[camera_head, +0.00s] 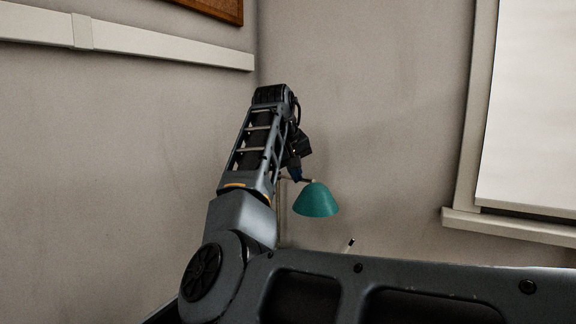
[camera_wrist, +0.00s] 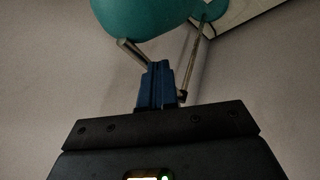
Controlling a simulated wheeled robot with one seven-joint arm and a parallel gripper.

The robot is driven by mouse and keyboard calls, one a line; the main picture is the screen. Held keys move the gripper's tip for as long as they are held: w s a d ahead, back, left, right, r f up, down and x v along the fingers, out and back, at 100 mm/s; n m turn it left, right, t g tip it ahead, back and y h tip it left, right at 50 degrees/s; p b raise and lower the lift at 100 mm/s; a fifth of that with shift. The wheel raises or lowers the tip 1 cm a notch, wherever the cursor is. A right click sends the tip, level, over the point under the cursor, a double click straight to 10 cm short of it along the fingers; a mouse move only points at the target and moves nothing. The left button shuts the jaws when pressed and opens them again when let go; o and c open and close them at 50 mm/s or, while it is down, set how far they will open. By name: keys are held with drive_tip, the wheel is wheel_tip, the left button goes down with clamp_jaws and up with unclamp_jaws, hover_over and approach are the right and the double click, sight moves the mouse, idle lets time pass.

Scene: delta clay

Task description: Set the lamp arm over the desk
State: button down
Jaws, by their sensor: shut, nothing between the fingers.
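The lamp has a teal shade (camera_head: 316,200), right of my forearm in the head view, with a thin upright post (camera_head: 281,212) left of it. A short lamp arm near the shade's top is partly hidden by my gripper (camera_head: 297,176). In the wrist view the shade (camera_wrist: 142,14) fills the top, the metal lamp arm (camera_wrist: 131,53) runs from it towards my fingers, and the post (camera_wrist: 192,58) stands to the right. My gripper (camera_wrist: 157,68) is shut and empty, its blue fingertips close beside the lamp arm. I cannot tell whether they touch it.
A pale surface with a dark edge (camera_wrist: 238,12) and a teal round part on it show at the wrist view's top right, perhaps the desk and lamp base. Grey walls meet behind the lamp. A window frame (camera_head: 470,120) is at right. My own body hides the head view's lower part.

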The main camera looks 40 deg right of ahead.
drive_tip(key=shift+s+d+r+n+t+p, duration=0.15)
drive_tip(key=shift+s+d+n+p, duration=0.15)
drive_tip(key=shift+d+p, duration=0.15)
drive_tip(key=shift+s+d+r+n+t+p, duration=0.1)
drive_tip(key=shift+s+d+n+t+p, duration=0.1)
drive_tip(key=shift+d+n+p, duration=0.25)
drive_tip(key=shift+s+d+f+p, duration=0.1)
drive_tip(key=shift+s+d+p, duration=0.05)
drive_tip(key=shift+d+p, duration=0.55)
drive_tip(key=shift+s+d+f, duration=0.1)
drive_tip(key=shift+d+f, duration=0.1)
drive_tip(key=shift+d, duration=0.1)
drive_tip(key=shift+a+r+p, duration=0.2)
drive_tip(key=shift+a+p, duration=0.1)
drive_tip(key=shift+p, duration=0.1)
drive_tip(key=a+p, duration=0.1)
drive_tip(key=a, duration=0.1)
drive_tip(key=a+r+p, duration=0.1)
drive_tip(key=shift+a, duration=0.35)
drive_tip(key=b+v, duration=0.1)
drive_tip(key=v, duration=0.8)
drive_tip(key=shift+s+d+r, duration=0.2)
drive_tip(key=shift+s+d, duration=0.05)
drive_tip(key=shift+s, duration=0.05)
drive_tip(key=shift+f, duration=0.1)
